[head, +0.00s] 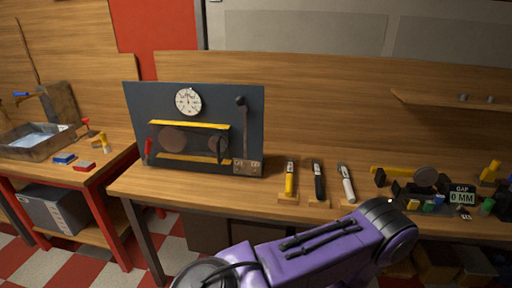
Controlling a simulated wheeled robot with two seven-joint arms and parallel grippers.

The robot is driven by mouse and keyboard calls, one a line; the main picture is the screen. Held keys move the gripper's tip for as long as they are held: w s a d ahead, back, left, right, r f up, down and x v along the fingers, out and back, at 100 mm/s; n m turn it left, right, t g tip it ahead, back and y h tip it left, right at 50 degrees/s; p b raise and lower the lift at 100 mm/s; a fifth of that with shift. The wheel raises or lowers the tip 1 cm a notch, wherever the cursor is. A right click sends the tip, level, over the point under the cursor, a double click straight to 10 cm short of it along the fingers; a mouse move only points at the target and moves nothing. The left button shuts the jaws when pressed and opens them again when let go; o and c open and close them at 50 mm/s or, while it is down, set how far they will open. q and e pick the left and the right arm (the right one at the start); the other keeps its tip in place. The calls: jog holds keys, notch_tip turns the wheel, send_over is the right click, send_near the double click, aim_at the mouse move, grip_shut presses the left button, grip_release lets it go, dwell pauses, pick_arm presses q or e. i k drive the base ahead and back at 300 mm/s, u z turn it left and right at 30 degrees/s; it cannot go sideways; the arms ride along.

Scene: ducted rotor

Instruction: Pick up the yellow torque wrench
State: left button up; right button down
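The yellow torque wrench (290,182) stands in a small wooden holder at the middle of the workbench (210,196). Its yellow handle is low and its dark metal end points up. A black-handled tool (319,186) and a white-handled tool (347,184) stand in similar holders to its right. A purple arm of mine reaches across in front of the bench, below the tools. Neither of my grippers shows in the head view, and nothing is seen touching the yellow torque wrench.
A dark panel (192,100) with a dial and a lever stands left of the tools. A GAP 0 MM display (461,195) and small coloured parts crowd the bench's right. A red-framed side table with a metal tray (38,141) is far left. The front left bench strip is clear.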

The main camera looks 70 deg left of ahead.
aim_at(290, 161)
jog(key=u, duration=0.05)
jog(key=k, duration=0.15)
jog(key=u, duration=1.1)
